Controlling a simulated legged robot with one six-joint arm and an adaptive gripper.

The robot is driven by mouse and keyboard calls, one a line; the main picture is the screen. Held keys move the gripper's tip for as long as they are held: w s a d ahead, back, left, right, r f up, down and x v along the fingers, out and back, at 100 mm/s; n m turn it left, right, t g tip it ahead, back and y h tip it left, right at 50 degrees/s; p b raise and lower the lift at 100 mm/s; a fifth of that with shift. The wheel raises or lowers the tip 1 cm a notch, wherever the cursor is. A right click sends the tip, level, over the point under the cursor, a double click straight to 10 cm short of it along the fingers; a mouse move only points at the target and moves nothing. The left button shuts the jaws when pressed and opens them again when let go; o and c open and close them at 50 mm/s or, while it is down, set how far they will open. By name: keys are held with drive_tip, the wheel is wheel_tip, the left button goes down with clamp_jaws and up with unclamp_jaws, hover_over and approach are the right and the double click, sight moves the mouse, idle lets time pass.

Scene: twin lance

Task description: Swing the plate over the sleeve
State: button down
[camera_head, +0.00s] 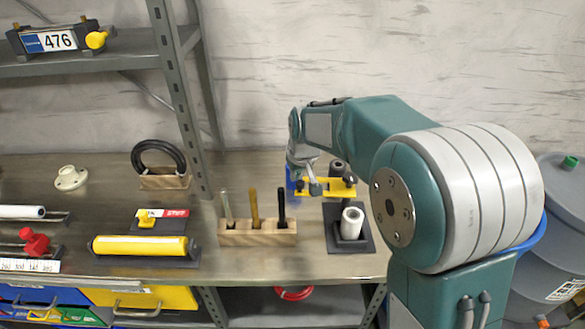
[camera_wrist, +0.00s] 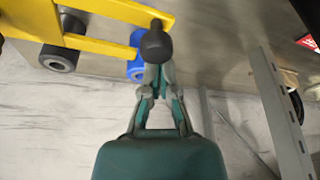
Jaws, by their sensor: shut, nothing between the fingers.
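The yellow plate (camera_head: 341,193) is at the back right of the bench in the head view. In the wrist view the plate (camera_wrist: 100,12) has long prongs with a gap between them. A dark round knob (camera_wrist: 155,45) is at one prong's end, by the tips of my gripper (camera_wrist: 157,72). My gripper (camera_head: 308,172) is shut and empty; whether it touches the knob is unclear. A dark hollow cylinder (camera_wrist: 60,52) stands at the plate's other side and shows behind it in the head view (camera_head: 337,168). A white cylinder (camera_head: 351,215) stands in front of the plate. I cannot tell which cylinder is the sleeve.
A blue cylinder (camera_wrist: 137,68) is close by my fingertips. A wooden block (camera_head: 258,236) with several upright rods stands left of the white cylinder's dark base (camera_head: 365,245). A shelf post (camera_head: 182,90) rises farther left. A yellow roll (camera_head: 140,246) lies at the left front.

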drive_tip(key=shift+s, duration=0.1)
idle(0.3)
drive_tip(key=shift+s+n, duration=0.4)
